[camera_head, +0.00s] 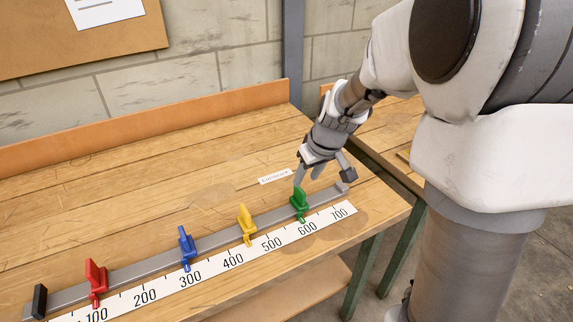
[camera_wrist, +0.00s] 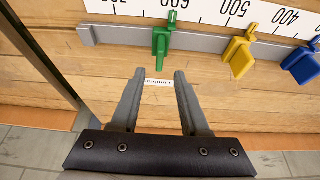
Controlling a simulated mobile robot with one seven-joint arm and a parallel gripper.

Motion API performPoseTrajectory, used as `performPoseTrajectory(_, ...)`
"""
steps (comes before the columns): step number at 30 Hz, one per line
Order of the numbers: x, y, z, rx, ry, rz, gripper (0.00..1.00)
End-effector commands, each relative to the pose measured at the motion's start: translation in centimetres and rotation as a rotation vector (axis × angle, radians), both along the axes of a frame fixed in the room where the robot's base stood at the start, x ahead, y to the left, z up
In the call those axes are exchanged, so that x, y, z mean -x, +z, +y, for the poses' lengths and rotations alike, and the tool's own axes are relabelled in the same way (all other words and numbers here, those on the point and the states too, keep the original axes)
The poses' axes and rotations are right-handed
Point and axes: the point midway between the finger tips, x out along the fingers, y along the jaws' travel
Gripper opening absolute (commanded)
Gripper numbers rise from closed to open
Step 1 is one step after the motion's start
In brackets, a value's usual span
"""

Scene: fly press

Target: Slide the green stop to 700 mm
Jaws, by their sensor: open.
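The green stop (camera_head: 299,203) sits on the grey rail (camera_head: 215,235), with its pointer near the 600 mark of the white scale (camera_head: 256,247). My gripper (camera_head: 322,175) is open and empty, close above the bench at the rail's right end. In the wrist view my gripper's fingertips (camera_wrist: 160,73) are spread, and the green stop (camera_wrist: 161,42) stands just beyond them, roughly in line with the gap. It is not visibly between the fingers. Whether a finger touches it I cannot tell. The 700 mark (camera_head: 342,211) is to the right of the stop.
The yellow stop (camera_head: 245,222), blue stop (camera_head: 186,245) and red stop (camera_head: 95,278) stand left on the same rail. A black end block (camera_head: 39,301) closes its left end, a grey one (camera_head: 342,188) its right. A paper label (camera_head: 275,176) lies behind the rail.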

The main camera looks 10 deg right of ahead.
Motion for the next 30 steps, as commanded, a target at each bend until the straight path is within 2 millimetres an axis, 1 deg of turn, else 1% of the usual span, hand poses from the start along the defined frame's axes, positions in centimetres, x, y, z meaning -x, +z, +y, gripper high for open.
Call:
performPoseTrajectory(1,-0.4,-1.3,0.2,0.0,0.002,0.003,0.45)
performPoseTrajectory(6,-1.6,-4.4,0.6,0.0,0.001,0.002,0.45)
performPoseTrajectory(9,-2.2,-5.8,0.7,0.001,0.001,0.001,0.45)
performPoseTrajectory(12,-2.6,-6.7,0.9,0.0,0.001,0.001,0.45)
performPoseTrajectory(18,-3.0,-7.5,1.0,0.001,0.001,-0.001,0.45)
performPoseTrajectory(25,-3.0,-7.5,1.0,0.001,0.001,-0.001,0.45)
performPoseTrajectory(26,-3.0,-7.5,1.0,0.001,0.001,-0.001,0.41)
performPoseTrajectory(30,-3.0,-7.4,1.0,0.001,0.001,-0.001,0.16)
